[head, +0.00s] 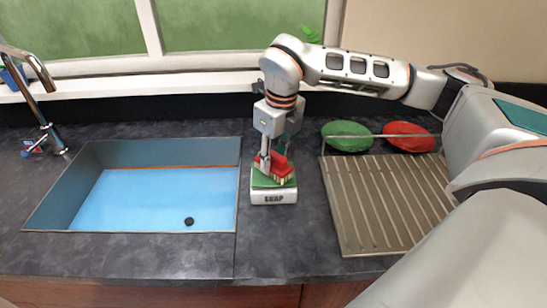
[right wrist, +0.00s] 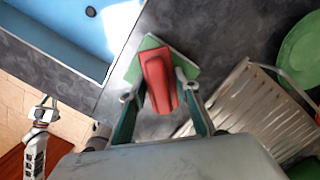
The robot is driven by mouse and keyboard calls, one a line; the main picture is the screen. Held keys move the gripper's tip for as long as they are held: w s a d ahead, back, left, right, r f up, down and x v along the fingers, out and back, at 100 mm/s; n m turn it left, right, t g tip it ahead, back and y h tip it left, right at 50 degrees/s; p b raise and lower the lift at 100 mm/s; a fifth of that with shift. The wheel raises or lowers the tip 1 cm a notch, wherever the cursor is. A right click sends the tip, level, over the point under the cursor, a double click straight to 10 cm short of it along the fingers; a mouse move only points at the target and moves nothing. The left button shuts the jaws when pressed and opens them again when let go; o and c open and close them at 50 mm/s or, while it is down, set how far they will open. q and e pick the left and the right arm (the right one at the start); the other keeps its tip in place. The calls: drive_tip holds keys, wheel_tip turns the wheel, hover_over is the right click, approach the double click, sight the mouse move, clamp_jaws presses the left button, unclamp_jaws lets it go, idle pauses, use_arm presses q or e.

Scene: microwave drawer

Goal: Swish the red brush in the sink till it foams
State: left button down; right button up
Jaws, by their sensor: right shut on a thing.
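The red brush (head: 275,166) with pale bristles is at the soap holder (head: 273,197), a white block labelled SOAP with a green top. My right gripper (head: 268,160) points down and is shut on the brush. In the right wrist view the red brush (right wrist: 158,78) lies between the two fingers, over the green top (right wrist: 150,43). I cannot tell whether the bristles touch the green top. The sink (head: 235,190) is left of the holder and has flat blue water with no foam visible. My left gripper (right wrist: 43,112) shows small at the left of the right wrist view, its jaws unclear.
A metal dish rack (head: 385,200) stands to the right, with a green dish (head: 346,136) and a red dish (head: 409,136) at its back. A curved faucet (head: 42,100) rises at the sink's left. A black round spot (head: 189,221) shows in the sink. A windowsill runs behind.

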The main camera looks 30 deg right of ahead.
sight(272, 152)
drive_tip(key=shift+f, duration=0.4)
drive_tip(key=shift+f+b, duration=0.35)
drive_tip(key=shift+b, duration=0.1)
idle(0.4)
idle(0.6)
drive_tip(key=shift+r+p, duration=0.8)
drive_tip(key=shift+r, duration=2.7)
